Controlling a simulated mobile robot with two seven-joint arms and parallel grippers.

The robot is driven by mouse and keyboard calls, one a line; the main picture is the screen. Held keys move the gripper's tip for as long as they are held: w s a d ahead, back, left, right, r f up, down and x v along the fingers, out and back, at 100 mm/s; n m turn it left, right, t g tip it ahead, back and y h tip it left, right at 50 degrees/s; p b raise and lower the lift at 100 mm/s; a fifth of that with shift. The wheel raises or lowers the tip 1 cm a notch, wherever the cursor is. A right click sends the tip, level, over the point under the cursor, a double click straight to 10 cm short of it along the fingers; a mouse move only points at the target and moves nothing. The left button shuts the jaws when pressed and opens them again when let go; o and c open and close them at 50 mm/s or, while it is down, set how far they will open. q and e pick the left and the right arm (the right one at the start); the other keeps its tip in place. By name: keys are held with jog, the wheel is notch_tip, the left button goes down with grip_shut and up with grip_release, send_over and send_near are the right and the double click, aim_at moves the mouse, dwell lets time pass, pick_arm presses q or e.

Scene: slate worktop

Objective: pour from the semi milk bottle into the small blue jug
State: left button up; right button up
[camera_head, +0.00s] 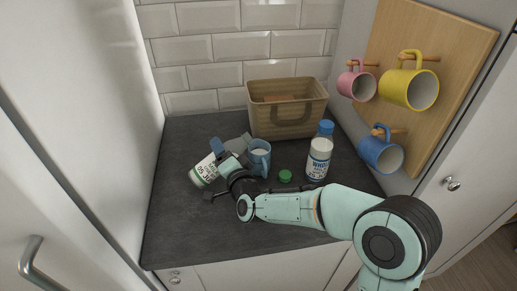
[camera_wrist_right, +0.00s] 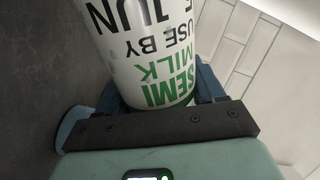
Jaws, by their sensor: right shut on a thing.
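My right gripper (camera_head: 222,158) is shut on the semi milk bottle (camera_head: 204,171), left of the jug. The bottle is white with black and green print and is strongly tilted. Its label shows upside down and close up in the right wrist view (camera_wrist_right: 150,50). Its mouth is hidden, so I cannot tell whether milk is flowing. The small blue jug (camera_head: 259,163) stands upright just right of the gripper, with white showing inside its rim. My left gripper is not in view.
A green cap (camera_head: 285,176) lies right of the jug. A blue-capped whole milk bottle (camera_head: 319,158) stands farther right. A wicker basket (camera_head: 289,121) stands behind, near the tiled wall. Pink (camera_head: 356,84), yellow (camera_head: 409,90) and blue (camera_head: 380,153) mugs hang at right. The front-left worktop (camera_head: 185,232) is clear.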

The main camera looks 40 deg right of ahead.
aim_at(224, 144)
jog(key=shift+s+r, duration=0.15)
jog(key=shift+r, duration=0.2)
jog(key=shift+s, duration=0.1)
jog(key=shift+d+f+n+b, duration=0.15)
jog(key=shift+n+b, duration=0.15)
jog(key=shift+n, duration=0.2)
jog(key=shift+d+n, duration=0.1)
jog(key=shift+n, duration=0.3)
jog(key=shift+d+r+n, duration=0.2)
jog(key=shift+r+n, duration=0.3)
jog(key=shift+d+r+n, duration=0.2)
jog(key=shift+r+n, duration=0.35)
jog(key=shift+n, duration=0.55)
jog(key=n, duration=0.1)
jog(key=a+n, duration=0.1)
jog(key=shift+r+n+p, duration=0.3)
jog(key=shift+n, duration=0.1)
jog(key=shift+a+n, duration=0.1)
jog(key=shift+n, duration=0.9)
jog(key=shift+w+a+f+n+t, duration=0.15)
jog(key=shift+n+t, duration=0.25)
jog(key=shift+n, duration=0.8)
